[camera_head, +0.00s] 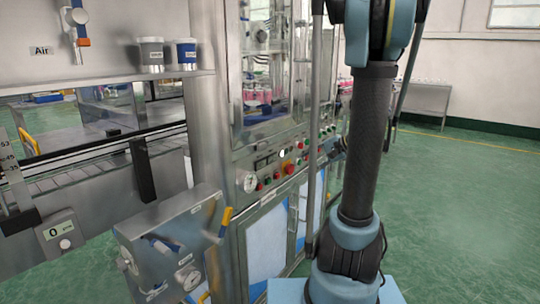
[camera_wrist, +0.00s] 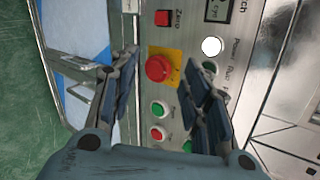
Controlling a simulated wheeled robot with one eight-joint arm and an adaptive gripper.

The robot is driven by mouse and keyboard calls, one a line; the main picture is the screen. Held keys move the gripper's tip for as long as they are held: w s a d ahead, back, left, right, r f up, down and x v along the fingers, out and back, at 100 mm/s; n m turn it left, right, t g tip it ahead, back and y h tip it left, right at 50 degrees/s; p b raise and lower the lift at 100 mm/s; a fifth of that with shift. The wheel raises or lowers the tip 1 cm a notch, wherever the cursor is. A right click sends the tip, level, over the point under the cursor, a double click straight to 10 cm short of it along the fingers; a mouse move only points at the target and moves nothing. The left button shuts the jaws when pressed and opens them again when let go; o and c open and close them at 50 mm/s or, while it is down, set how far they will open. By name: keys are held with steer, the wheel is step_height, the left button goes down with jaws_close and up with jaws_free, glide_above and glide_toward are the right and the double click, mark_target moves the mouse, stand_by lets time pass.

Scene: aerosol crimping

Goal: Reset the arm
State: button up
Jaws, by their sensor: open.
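My gripper (camera_wrist: 165,95) is open and empty in the wrist view, its two dark fingers spread apart. Between and beyond the fingers is a control panel (camera_wrist: 145,18) with a red emergency button (camera_wrist: 158,68) on a yellow plate. I cannot tell how far the fingertips are from the panel; nothing is between them. In the head view my arm stands upright at the right, and my gripper is not clearly seen there. The same panel shows on the machine front (camera_head: 268,178).
A steel machine cabinet with glass doors (camera_head: 268,60) stands at the centre. A metal box with gauges and a yellow-handled valve (camera_head: 226,217) sticks out at lower left. Two cups (camera_head: 151,54) (camera_head: 186,54) stand on a shelf. Green floor (camera_head: 460,210) is clear at right.

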steer(key=s+a+f+n+g+h, duration=0.1)
steer(key=s+f+n+h, duration=0.1)
steer(key=s, duration=0.5)
steer(key=s+a+f+n+g+h, duration=0.1)
steer(key=s+f+n+h, duration=0.1)
steer(key=s, duration=0.4)
steer(key=s+d+f+n+h, duration=0.2)
steer(key=s+h, duration=0.1)
steer(key=s, duration=0.3)
steer(key=s+d+f+n+g+h, duration=0.1)
steer(key=s+d+f+n+h, duration=0.1)
steer(key=s, duration=0.4)
steer(key=shift+s+d+f+n+h, duration=0.4)
steer(key=shift+d+f, duration=0.4)
steer(key=shift+w+f, duration=0.2)
steer(key=shift+w, duration=0.25)
